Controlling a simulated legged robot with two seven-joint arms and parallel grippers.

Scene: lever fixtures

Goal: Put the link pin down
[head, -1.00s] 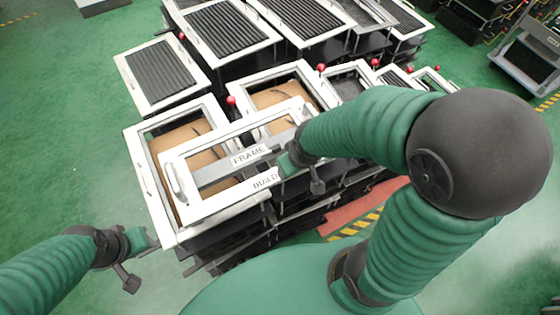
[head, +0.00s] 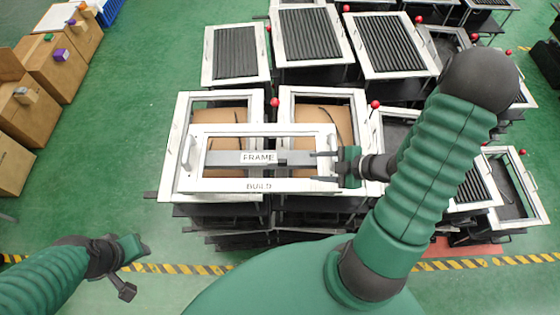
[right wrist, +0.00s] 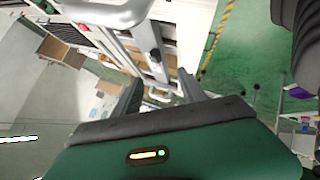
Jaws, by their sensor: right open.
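I cannot clearly make out a link pin in either view. A white frame (head: 230,130) marked FRAME and BUILD lies across two white-rimmed fixtures, with a grey bar (head: 296,158) running along its middle. My right gripper (head: 322,167) is open at the frame's right end, its two fingers pointing left over the frame's right side. I see nothing clearly held between them. In the right wrist view its fingers (right wrist: 158,90) stand apart, with pale rails beyond. My left gripper (head: 146,252) is low at the left over green floor, away from the fixtures; its finger gap is too small to tell.
The left fixture (head: 173,150) and right fixture (head: 288,103) hold brown panels. Red-knobbed levers (head: 275,102) stand between fixtures. More ribbed-top fixtures (head: 235,52) stand behind. Cardboard boxes (head: 45,75) are at the far left. Green floor between is clear.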

